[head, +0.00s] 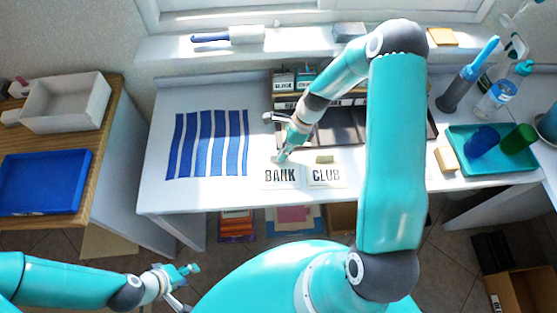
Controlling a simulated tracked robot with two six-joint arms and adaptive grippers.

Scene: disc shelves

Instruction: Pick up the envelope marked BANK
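The envelope marked BANK (281,184) is a pale envelope with dark letters. It lies flat near the front edge of the white desk, just left of a similar envelope marked CLUB (326,184). My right gripper (282,157) points down at the back edge of the BANK envelope and overlaps it slightly in the head view. I cannot tell whether it touches the envelope, or whether its fingers are open or shut. My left gripper (192,269) is low in front of the desk, away from both envelopes. Its finger opening is too small to judge.
A small tan block (324,159) sits behind the CLUB envelope. A blue-striped mat (207,144) lies to the left. Dark trays and a labelled rack stand behind. A teal tray (463,167) with cups is at the right. A side table holds a blue tray (44,182) and a white box (66,103).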

